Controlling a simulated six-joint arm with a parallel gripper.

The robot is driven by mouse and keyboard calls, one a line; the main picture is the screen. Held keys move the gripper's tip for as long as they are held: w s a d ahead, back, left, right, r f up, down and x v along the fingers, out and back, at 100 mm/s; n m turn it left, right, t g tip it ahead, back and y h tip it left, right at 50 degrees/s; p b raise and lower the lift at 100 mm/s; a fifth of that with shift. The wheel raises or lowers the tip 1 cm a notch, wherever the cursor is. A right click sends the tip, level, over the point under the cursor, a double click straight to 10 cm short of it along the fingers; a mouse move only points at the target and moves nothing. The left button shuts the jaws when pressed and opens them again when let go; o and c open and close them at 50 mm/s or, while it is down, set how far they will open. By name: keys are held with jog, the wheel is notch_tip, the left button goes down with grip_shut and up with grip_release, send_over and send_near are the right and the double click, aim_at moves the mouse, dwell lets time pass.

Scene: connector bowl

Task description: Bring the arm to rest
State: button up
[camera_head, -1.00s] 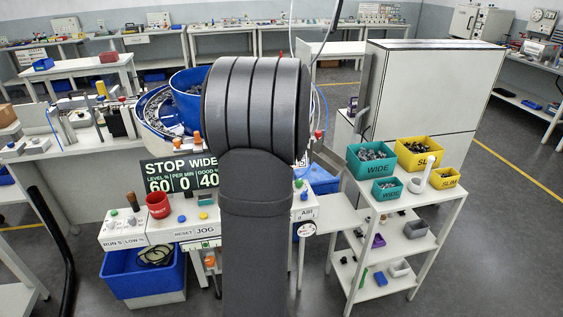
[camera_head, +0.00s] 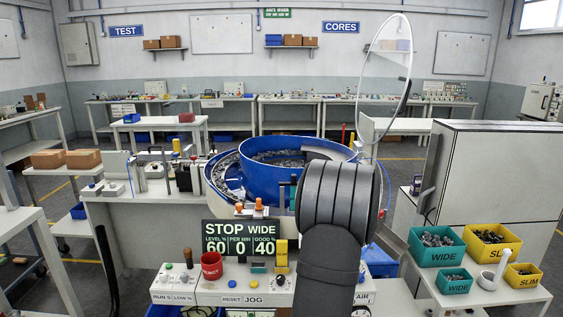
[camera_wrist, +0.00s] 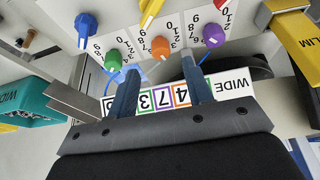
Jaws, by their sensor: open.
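My gripper (camera_wrist: 160,64) is open in the wrist view, with its two dark fingers apart and nothing seen between them. Behind the fingers is a white panel with green (camera_wrist: 112,60), orange (camera_wrist: 160,47) and purple (camera_wrist: 213,35) knobs. An upside-down WIDE label strip (camera_wrist: 235,84) with coloured number boxes lies behind the fingers too. I cannot tell how far they are from the panel. In the head view my dark grey arm rises in the lower right middle and hides my gripper.
A blue bowl feeder (camera_head: 262,180) stands behind my arm, beside a STOP WIDE display (camera_head: 240,240). Teal bins (camera_head: 436,256) and yellow bins (camera_head: 494,250) stand at right. A clear round cover (camera_head: 385,75) stands raised behind.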

jog(key=x, duration=0.6)
jog(key=shift+w+f, duration=0.2)
jog(key=shift+f, duration=0.15)
jog(key=v, duration=1.7)
jog(key=x, duration=1.7)
jog(key=shift+f, duration=0.2)
jog(key=shift+a+r+m, duration=0.1)
jog(key=shift+r+m, duration=0.15)
jog(key=shift+m, duration=0.25)
jog(key=shift+m+h, duration=0.6)
jog(key=shift+m, duration=0.3)
jog(key=shift+r, duration=0.25)
jog(key=v, duration=1.7)
jog(key=shift+a+f, duration=0.1)
